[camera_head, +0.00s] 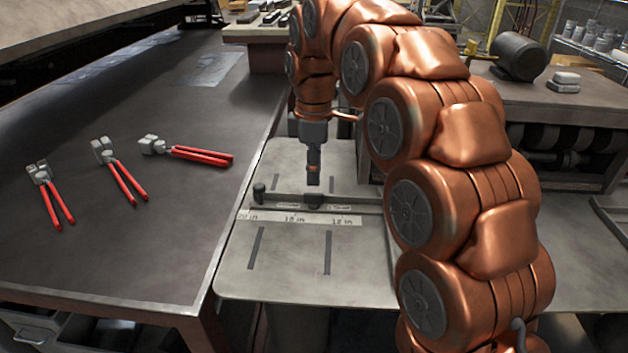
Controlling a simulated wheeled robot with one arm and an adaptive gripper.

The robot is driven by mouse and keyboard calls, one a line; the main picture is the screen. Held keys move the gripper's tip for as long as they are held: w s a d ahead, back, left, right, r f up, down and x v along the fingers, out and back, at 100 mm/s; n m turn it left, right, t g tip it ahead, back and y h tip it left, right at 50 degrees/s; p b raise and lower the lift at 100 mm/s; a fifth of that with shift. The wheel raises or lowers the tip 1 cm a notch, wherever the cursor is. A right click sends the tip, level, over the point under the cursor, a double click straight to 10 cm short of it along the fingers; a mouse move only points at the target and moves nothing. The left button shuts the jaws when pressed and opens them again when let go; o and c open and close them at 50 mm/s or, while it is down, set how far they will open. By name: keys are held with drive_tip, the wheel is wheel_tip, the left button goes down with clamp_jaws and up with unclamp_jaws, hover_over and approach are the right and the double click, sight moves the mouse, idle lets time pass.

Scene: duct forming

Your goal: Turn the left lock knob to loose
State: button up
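The left lock knob (259,190) is a small dark knob standing at the left end of a dark bar on the grey plate. A second dark knob (314,201) sits further right on the same bar. My gripper (314,180) points straight down just above this second knob, to the right of the left knob. Its fingers look narrow from here, and I cannot tell whether they are open or touch the knob beneath. The lettering on the small labels by the bar is too small to read.
A pale ruler strip (300,217) runs along the bar, and the plate (290,275) has dark slots. Several red-handled pliers (200,155) lie on the dark table (110,240) at left. A machine with rollers (570,140) stands at right. My arm hides the plate's right part.

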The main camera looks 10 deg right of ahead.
drive_tip(key=shift+r, duration=1)
drive_tip(key=s+d+f+m+p, duration=0.1)
drive_tip(key=s+d+m+p, duration=0.2)
drive_tip(key=s, duration=0.9)
drive_tip(key=s+d+f+m+g+p, duration=0.1)
drive_tip(key=s+d+m+p, duration=0.3)
drive_tip(key=s+m, duration=0.3)
drive_tip(key=s+d+f+m+p, duration=0.1)
drive_tip(key=s+d+m+p, duration=0.2)
drive_tip(key=s, duration=1.4)
drive_tip(key=d+m, duration=0.1)
drive_tip(key=m, duration=0.2)
drive_tip(key=shift+f+g, duration=0.2)
drive_tip(key=shift+g, duration=0.2)
